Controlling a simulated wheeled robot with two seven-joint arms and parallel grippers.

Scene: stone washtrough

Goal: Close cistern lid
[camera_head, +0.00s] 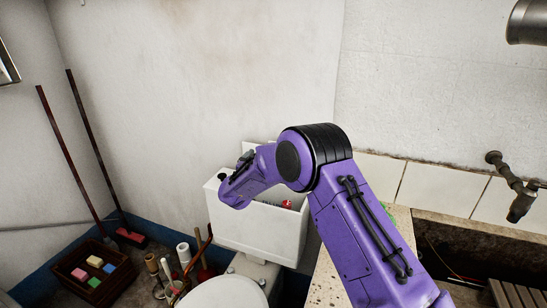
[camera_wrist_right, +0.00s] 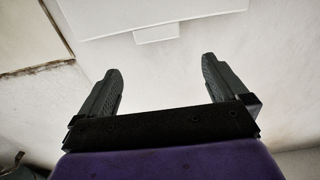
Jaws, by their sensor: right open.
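The white cistern (camera_head: 262,235) stands against the wall behind the toilet. Its top is open, and a small red part (camera_head: 287,204) shows inside. A white edge that looks like the raised lid (camera_head: 252,146) shows behind my right arm, which hides most of it. In the right wrist view, a white panel with a small tab, apparently the lid (camera_wrist_right: 150,18), is at the top, beyond the fingertips. My right gripper (camera_wrist_right: 161,68) is open and empty, apart from the panel. In the head view, its dark fingers (camera_head: 243,164) are above the cistern's left part. My left gripper is not in view.
The toilet (camera_head: 228,292) is below the cistern. Brushes and rolls stand to its left, near a crate (camera_head: 72,270) of coloured blocks and two long-handled brooms. A stone ledge (camera_head: 328,278) and a wall tap (camera_head: 515,190) are on the right.

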